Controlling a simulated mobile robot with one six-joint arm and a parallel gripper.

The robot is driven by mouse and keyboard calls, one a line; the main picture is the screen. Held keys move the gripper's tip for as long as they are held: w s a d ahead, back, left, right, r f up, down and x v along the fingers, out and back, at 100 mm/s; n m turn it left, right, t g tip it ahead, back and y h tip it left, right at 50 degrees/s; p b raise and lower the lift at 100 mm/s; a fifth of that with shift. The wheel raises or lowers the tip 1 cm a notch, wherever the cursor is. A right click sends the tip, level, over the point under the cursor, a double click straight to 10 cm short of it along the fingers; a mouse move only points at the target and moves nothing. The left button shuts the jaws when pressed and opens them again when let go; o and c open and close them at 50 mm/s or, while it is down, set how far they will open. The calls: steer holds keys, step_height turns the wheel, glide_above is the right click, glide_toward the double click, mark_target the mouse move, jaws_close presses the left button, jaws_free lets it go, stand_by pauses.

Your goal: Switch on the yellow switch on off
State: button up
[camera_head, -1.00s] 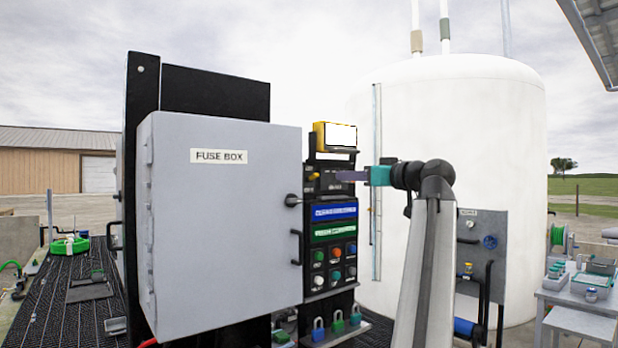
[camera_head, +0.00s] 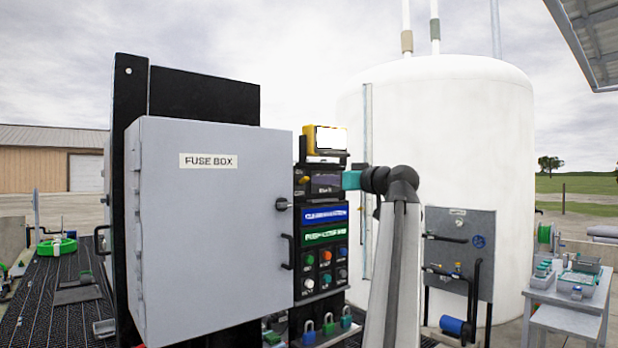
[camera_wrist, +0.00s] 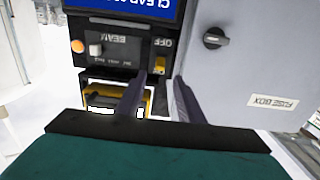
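The yellow switch (camera_wrist: 160,65) is a small yellow lever beside the upside-down word OFF on a black panel (camera_wrist: 118,52) in the wrist view. My gripper (camera_wrist: 157,85) is open, its two dark fingers apart and pointing at the panel, with the switch just beyond and between the fingertips. Nothing shows between the fingers. I cannot tell whether a finger touches the switch.
A grey fuse box (camera_head: 215,230) with a black knob stands left of the column. Blue and green label plates and several buttons sit below the panel. A yellow device (camera_head: 308,140) is on top of the column. A white tank (camera_head: 450,130) stands behind my arm.

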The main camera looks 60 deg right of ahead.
mark_target(308, 179)
steer(key=p+x, duration=0.2)
steer(key=x, duration=0.6)
